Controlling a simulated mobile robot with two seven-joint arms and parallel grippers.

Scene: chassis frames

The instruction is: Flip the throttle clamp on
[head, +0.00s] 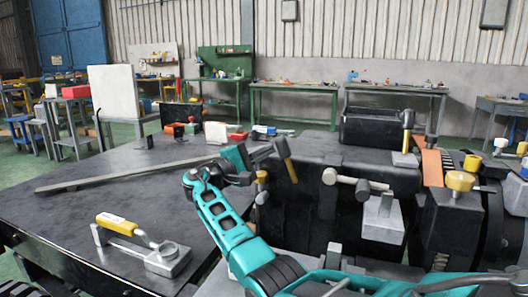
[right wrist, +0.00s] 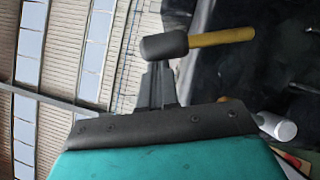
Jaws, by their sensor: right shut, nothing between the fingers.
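A lever with a black cylindrical head and a yellow handle (head: 288,165) stands at the near edge of the machine block. It also shows in the right wrist view (right wrist: 222,37), just beyond my fingertips. I cannot tell whether this is the throttle clamp. Another clamp with a yellow handle (head: 117,223) lies on a grey metal base at the table's left front. My right gripper (head: 264,151) is shut and empty, its tips close to the black head; whether they touch is unclear. The shut fingers show in the right wrist view (right wrist: 157,82). My left gripper is not in view.
The dark table (head: 120,180) carries a long grey bar (head: 125,175). Several levers and knobs crowd the machine on the right, including a pale hammer-shaped lever (head: 350,182) and a yellow knob (head: 460,181). Open tabletop lies to the left.

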